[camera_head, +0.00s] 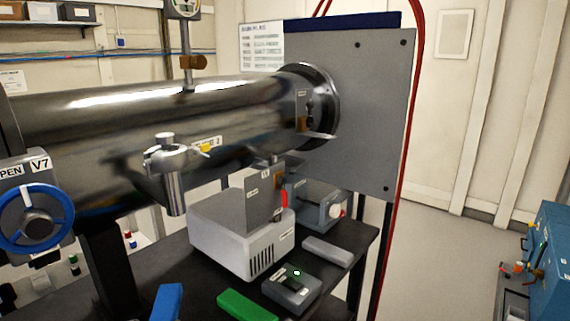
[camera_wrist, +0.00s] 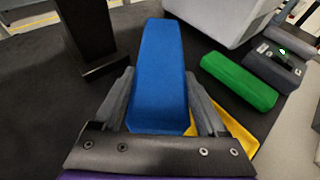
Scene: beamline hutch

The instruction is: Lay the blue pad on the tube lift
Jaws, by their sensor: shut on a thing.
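The blue pad (camera_wrist: 158,62) is a long, flat-faced block between the two fingers of my gripper (camera_wrist: 160,103) in the wrist view. The gripper is shut on its near part, and the far end points away from me. One end of the blue pad (camera_head: 166,302) also shows at the bottom edge of the head view, where my gripper is out of sight. How high the pad is above the table is hard to judge. Nothing in view is clearly labelled as the tube lift. A large shiny steel tube (camera_head: 110,125) runs above the black table.
A green pad (camera_wrist: 239,81) lies right of the blue one, and a yellow pad (camera_wrist: 232,127) partly shows below it. A black post (camera_wrist: 87,35) stands close on the left. A dark grey box (camera_head: 291,289), a grey pad (camera_head: 327,251) and a light grey unit (camera_head: 220,238) occupy the table.

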